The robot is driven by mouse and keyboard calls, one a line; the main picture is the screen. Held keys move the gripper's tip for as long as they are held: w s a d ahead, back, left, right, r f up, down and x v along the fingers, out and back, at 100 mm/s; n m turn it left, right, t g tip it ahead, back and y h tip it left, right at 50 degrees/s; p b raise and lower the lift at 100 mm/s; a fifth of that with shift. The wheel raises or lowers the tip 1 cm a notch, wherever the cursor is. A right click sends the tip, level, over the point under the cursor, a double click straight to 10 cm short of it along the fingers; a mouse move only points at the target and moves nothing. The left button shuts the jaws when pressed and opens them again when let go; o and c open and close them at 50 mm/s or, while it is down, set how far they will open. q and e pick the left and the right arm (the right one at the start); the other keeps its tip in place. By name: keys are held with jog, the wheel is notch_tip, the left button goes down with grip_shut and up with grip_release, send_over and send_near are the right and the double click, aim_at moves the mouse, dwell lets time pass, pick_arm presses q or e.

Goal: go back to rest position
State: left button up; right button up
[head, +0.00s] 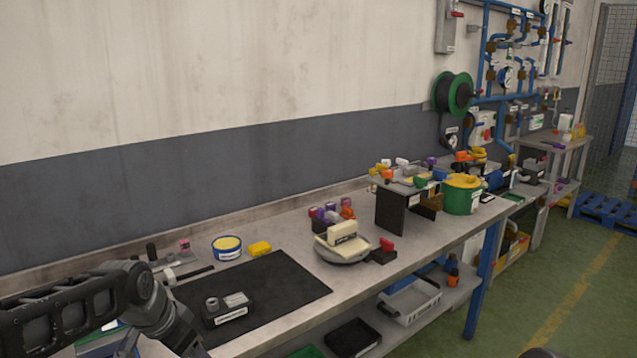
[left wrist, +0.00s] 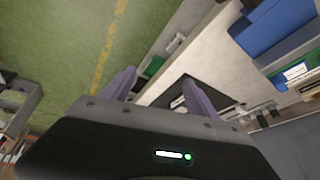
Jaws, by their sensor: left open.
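My left arm comes in at the lower left of the head view, over the near left end of the workbench (head: 285,313). Its gripper is not clearly seen there. In the left wrist view my left gripper (left wrist: 159,92) has its two purple-grey fingers apart, with nothing between them. Beyond the fingers show the bench top and part of the black mat (left wrist: 178,90). My right gripper is not seen. A round grey turntable (head: 343,255) with cream blocks on it stands mid-bench, clear of my left arm.
On the bench's black mat (head: 280,287) sits a dark labelled device (head: 226,312). Behind are a blue-rimmed tin (head: 227,250) and a yellow block (head: 260,248). A dark stand (head: 391,211) and a yellow-green drum (head: 463,196) are farther right. Green floor (head: 570,285) is open at right.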

pick_arm(q)
jog(key=s+d+f+n+h, duration=0.1)
jog(key=d+f+n, duration=0.3)
jog(key=f, duration=0.7)
jog(key=s+d+f+n+h, duration=0.1)
jog(key=s+d+f+n, duration=0.1)
jog(key=d+f, duration=0.7)
jog(key=s+d+f+n+g, duration=0.1)
jog(key=s+d+f+g, duration=0.1)
jog(key=s+f, duration=0.7)
jog(key=s+d+f+n+g, duration=0.1)
jog(key=s+f+g, duration=0.1)
jog(key=s+f, duration=0.7)
jog(key=s, duration=0.5)
jog(key=shift+s+d+f+h, duration=0.25)
jog(key=shift+d+f+h, duration=0.05)
jog(key=shift+d, duration=0.1)
